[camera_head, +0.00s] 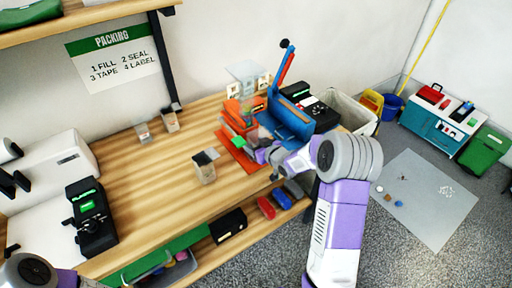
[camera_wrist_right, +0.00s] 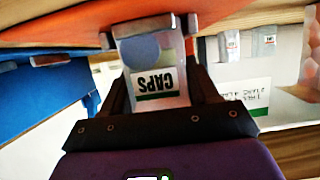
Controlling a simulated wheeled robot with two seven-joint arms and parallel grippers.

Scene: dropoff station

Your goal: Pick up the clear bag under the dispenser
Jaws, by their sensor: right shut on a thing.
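In the right wrist view a clear bag (camera_wrist_right: 158,75) with a white and green label reading CAPS, upside down, sits between the fingers of my right gripper (camera_wrist_right: 152,40). The gripper is shut on it. The bag's far end is next to an orange-red surface. In the head view my right gripper (camera_head: 262,154) is low at the front of the orange and blue dispenser (camera_head: 284,118), over the orange-red base (camera_head: 234,150). There the bag is too small and covered to make out. Part of my left arm shows at the bottom left; its gripper is out of view.
Small clear containers (camera_head: 205,172) stand on the wooden table (camera_head: 140,190). A black label device (camera_head: 90,215) is at the left. A white bin (camera_head: 350,112) stands right of the table. The table's middle is mostly clear.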

